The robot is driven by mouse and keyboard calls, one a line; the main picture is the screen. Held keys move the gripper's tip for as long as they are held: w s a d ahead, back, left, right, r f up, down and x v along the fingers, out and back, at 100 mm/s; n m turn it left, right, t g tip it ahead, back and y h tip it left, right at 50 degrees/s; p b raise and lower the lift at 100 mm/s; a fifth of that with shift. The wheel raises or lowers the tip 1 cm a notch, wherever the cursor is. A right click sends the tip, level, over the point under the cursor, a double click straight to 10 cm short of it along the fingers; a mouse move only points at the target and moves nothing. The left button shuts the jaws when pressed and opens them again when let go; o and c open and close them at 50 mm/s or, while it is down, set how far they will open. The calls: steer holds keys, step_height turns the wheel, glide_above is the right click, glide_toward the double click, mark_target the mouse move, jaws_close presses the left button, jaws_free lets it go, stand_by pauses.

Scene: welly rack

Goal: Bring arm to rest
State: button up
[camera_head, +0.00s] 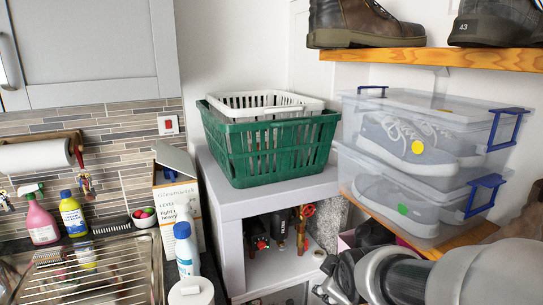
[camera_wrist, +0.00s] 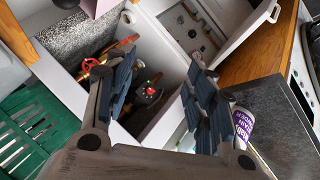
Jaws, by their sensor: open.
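My gripper (camera_wrist: 160,62) is in the wrist view with its two dark, blue-padded fingers spread apart. Nothing is between the fingers. Behind them is the open white cabinet (camera_wrist: 158,132) with pipes and valves inside. In the head view my arm enters at the lower right, in front of the shelf with the clear boxes, and the gripper end is only partly visible near the bottom edge.
A green basket (camera_head: 270,150) with a white basket (camera_head: 262,100) in it stands on the grey cabinet top (camera_head: 270,192). Clear shoe boxes (camera_head: 425,165) sit on a wooden shelf at right. Bottles, including a blue-capped one (camera_head: 186,250), crowd the sink counter.

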steer(key=s+f+m+g+b, duration=0.1)
steer(key=s+m, duration=0.4)
steer(key=s, duration=0.7)
steer(key=s+f+m+g+b, duration=0.2)
steer(key=s+m+b, duration=0.2)
steer(key=s, duration=0.9)
steer(key=shift+s+d+m+g, duration=0.15)
steer(key=shift+d+m+g, duration=0.15)
steer(key=shift+m, duration=0.3)
steer(key=shift+f, duration=0.1)
